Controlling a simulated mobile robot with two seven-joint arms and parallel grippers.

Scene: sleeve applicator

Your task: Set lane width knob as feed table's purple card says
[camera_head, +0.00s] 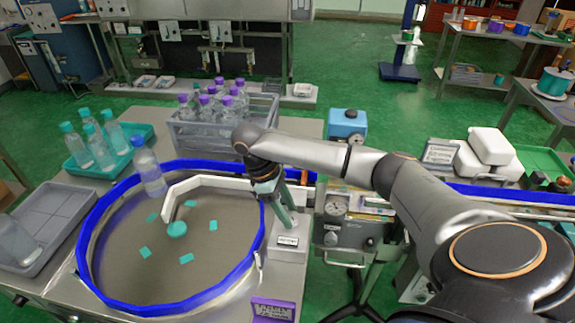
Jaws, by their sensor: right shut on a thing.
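The purple card (273,309) stands at the front right edge of the feed table (130,110); its writing is too small to read. A pale block with a small label (288,241) stands beside the round blue-rimmed feed area. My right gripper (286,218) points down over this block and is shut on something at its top. That fits the lane width knob, but the fingers hide it and its setting cannot be read. My left gripper is not in view.
A curved white guide (205,183) and a clear bottle (149,172) are in the blue-rimmed ring (92,222). A crate of purple-capped bottles (262,109) stands behind. A conveyor with a dial (336,205) lies to the right, under my arm.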

